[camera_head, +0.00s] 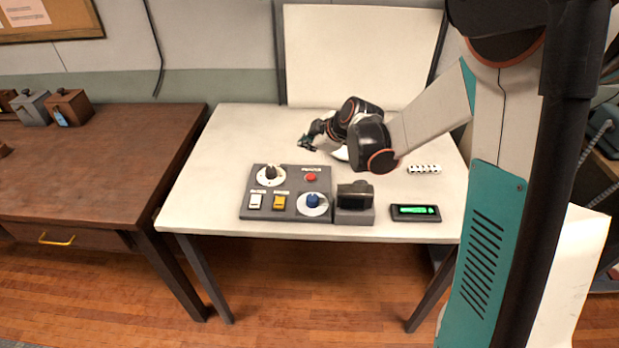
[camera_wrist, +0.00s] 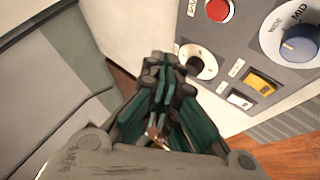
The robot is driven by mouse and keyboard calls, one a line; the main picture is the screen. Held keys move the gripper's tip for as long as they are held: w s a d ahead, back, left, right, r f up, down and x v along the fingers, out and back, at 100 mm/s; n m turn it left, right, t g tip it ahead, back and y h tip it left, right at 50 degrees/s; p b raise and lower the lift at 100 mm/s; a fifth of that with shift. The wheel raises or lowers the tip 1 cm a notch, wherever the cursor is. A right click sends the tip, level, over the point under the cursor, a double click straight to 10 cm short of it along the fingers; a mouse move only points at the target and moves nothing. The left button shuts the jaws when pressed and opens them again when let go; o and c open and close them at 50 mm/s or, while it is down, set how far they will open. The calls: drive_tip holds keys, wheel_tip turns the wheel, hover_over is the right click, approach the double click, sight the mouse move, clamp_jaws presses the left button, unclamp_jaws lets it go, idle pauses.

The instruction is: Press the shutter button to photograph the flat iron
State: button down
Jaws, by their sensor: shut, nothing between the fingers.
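A grey control panel (camera_head: 257,214) lies on the white table. Its red button (camera_head: 311,177) is at the upper right, and it also shows at the top of the wrist view (camera_wrist: 218,10). The button's label is too small to read. My gripper (camera_head: 306,143) is shut and empty, behind the panel in the head view, apart from the red button. In the wrist view my gripper (camera_wrist: 170,62) points toward the panel's dark knob and partly covers it. A dark camera-like device (camera_head: 354,194) sits on a grey block right of the panel. I cannot make out a flat iron.
The panel also has a dark knob (camera_head: 269,174), a blue dial (camera_head: 312,200), a white switch (camera_head: 255,201) and a yellow switch (camera_head: 279,202). A green-lit display (camera_head: 415,211) and a white dotted piece (camera_head: 424,169) lie to the right. A brown table (camera_head: 95,165) stands left.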

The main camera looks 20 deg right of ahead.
sight(309, 178)
wheel_tip(309, 178, down, 9)
drive_tip(key=b, duration=0.6)
idle(1.5)
drive_tip(key=shift+f+b, duration=0.35)
drive_tip(key=shift+b, duration=0.25)
drive_tip(key=shift+f+b, duration=0.35)
drive_tip(key=shift+f, duration=0.05)
idle(0.5)
drive_tip(key=shift+r, duration=0.1)
drive_tip(key=shift+r+p, duration=0.55)
drive_tip(key=shift+r, duration=0.2)
drive_tip(key=shift+r+p, duration=1.75)
drive_tip(key=shift+r, duration=0.75)
